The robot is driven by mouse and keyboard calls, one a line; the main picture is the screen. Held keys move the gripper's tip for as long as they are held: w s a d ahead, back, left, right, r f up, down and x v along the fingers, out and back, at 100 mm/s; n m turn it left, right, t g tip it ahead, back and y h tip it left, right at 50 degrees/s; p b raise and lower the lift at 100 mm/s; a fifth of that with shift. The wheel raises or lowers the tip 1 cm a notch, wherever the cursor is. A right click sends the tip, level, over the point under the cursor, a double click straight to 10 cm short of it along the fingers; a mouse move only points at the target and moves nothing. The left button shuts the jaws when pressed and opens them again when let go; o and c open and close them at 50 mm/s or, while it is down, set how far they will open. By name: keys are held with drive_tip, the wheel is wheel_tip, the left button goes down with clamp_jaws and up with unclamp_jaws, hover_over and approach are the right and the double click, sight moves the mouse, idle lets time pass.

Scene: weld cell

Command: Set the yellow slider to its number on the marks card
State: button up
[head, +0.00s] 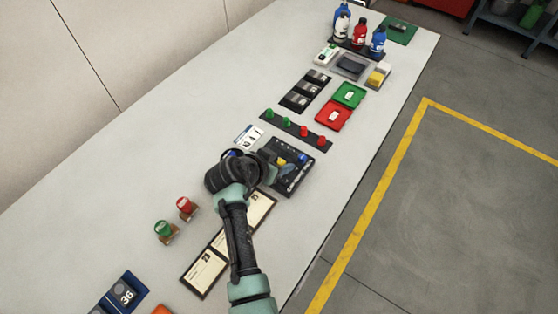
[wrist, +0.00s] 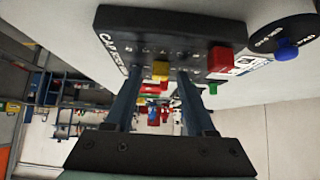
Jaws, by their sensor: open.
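The black slider panel (head: 297,180) lies on the bench, partly covered by my arm in the head view; its dark body (wrist: 170,22) fills the top of the wrist view. The yellow slider (wrist: 160,70) stands out from the panel; it also shows in the head view (head: 281,162). My gripper (wrist: 159,76) is open, with the yellow slider between its fingertips as seen from the wrist; contact cannot be told. A red slider (wrist: 220,60) is to the right. The white marks card (head: 250,134) lies beside the panel; its numbers are too small to read surely.
A round black pad with a blue knob (wrist: 286,48) stands close by the panel. A dark strip with green and red pegs (head: 296,129) lies just beyond it. Red and green stamps (head: 164,229) and framed cards (head: 205,270) lie nearer. Bare bench is to the left.

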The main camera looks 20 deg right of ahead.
drive_tip(key=v, duration=1.3)
drive_tip(key=shift+b, duration=0.35)
drive_tip(key=w+a+r+n+t+y, duration=0.15)
drive_tip(key=r+t, duration=0.25)
drive_tip(key=r, duration=0.7)
drive_tip(key=w+a+r+n+t+y, duration=0.1)
drive_tip(key=w+r+n+t, duration=0.2)
drive_tip(key=r, duration=0.7)
drive_tip(key=w+a+r+n+t+y, duration=0.15)
drive_tip(key=r+t, duration=0.35)
drive_tip(key=r, duration=0.6)
drive_tip(key=s+a+r+n+t+y, duration=0.1)
drive_tip(key=s+r+t, duration=0.4)
drive_tip(key=r, duration=0.7)
drive_tip(key=s+a+r+n+t+y, duration=0.1)
drive_tip(key=s+r+n+t+y, duration=0.1)
drive_tip(key=s+r, duration=0.8)
wheel_tip(320, 180, up, 2)
drive_tip(key=n+t, duration=0.1)
drive_tip(key=t, duration=0.1)
drive_tip(key=shift+t, duration=0.4)
